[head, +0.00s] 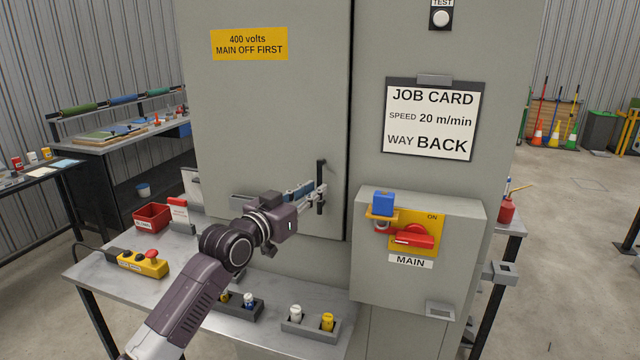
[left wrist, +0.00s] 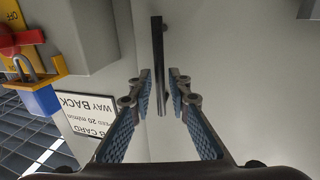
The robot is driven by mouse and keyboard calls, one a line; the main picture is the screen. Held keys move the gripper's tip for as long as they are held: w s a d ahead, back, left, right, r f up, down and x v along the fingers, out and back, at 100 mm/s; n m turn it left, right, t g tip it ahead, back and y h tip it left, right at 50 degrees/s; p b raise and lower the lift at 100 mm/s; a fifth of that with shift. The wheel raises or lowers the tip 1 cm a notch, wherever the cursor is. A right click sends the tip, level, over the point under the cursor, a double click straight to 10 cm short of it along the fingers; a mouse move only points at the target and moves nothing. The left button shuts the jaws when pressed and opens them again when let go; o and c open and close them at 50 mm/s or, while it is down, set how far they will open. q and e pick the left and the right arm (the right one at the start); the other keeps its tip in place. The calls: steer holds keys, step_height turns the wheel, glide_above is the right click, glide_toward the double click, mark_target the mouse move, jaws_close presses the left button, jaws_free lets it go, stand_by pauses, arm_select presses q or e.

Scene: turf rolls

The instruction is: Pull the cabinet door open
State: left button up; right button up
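The grey cabinet door (head: 265,110) bears a yellow "400 volts MAIN OFF FIRST" label and looks shut, with a dark seam along its right edge. Its handle (head: 321,172) is a black vertical bar near the lower right of the door. My left gripper (head: 314,193) is at the handle, fingers pointing at the door. In the left wrist view the handle (left wrist: 157,50) runs between the two fingertips of the left gripper (left wrist: 159,74). Gaps show on both sides, so the fingers are open. My right gripper is not in view.
Right of the door, a grey box (head: 400,290) juts out, with a red MAIN switch (head: 413,237) and a blue padlock (head: 383,202). A job card (head: 430,120) hangs above. Below the door, a bench (head: 190,262) carries a yellow button box (head: 142,264) and a red bin (head: 152,217).

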mark_target(320, 206)
arm_select(q)
steer(key=shift+x, duration=1.65)
jaws_close()
